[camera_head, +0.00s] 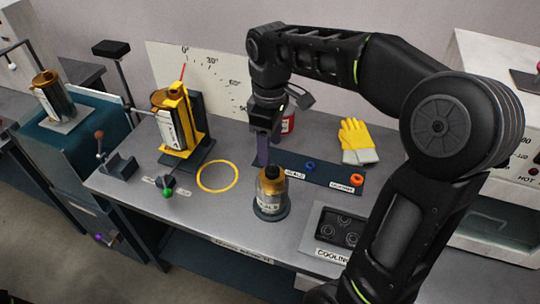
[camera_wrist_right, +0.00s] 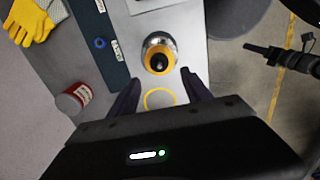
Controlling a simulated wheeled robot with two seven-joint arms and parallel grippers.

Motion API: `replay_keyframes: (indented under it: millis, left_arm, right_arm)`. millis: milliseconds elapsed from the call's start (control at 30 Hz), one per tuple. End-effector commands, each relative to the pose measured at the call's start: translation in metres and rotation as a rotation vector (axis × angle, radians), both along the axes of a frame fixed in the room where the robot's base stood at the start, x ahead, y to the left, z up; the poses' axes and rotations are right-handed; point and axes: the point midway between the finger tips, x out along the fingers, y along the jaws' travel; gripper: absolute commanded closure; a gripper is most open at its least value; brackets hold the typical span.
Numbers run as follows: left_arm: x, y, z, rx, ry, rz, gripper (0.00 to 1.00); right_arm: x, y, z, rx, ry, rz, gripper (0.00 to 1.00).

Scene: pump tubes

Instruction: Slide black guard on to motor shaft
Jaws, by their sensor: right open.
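A motor (camera_head: 271,195) with a gold top and a labelled body stands upright on a round dark base on the bench. A small black piece (camera_head: 272,171) sits at the centre of its top; I cannot tell whether it is the guard or the shaft. The motor also shows from above in the right wrist view (camera_wrist_right: 158,42), with the black centre inside a yellow ring. My right gripper (camera_head: 264,148) is just behind and above the motor, fingers pointing down. In the wrist view its fingers (camera_wrist_right: 160,92) are apart with nothing held between them. My left gripper is not in view.
A dark strip (camera_head: 330,178) with blue and orange rings lies behind the motor, near yellow gloves (camera_head: 356,138) and a red can (camera_head: 288,124). A yellow tilting stand (camera_head: 178,125) is at left. A yellow circle (camera_head: 217,175) marks clear bench. A cooling plate (camera_head: 335,230) is at front right.

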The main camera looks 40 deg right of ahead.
Motion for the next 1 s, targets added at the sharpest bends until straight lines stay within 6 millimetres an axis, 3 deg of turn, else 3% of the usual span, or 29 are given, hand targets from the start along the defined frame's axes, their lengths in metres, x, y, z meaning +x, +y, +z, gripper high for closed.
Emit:
replay_keyframes:
  millis: [200,1000]
  left_arm:
    - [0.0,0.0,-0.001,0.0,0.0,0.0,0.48]
    - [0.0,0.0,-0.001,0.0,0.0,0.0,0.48]
  right_arm:
    - [0.0,0.0,0.019,0.0,0.0,0.001,0.43]
    - [0.0,0.0,0.02,0.0,0.0,0.001,0.43]
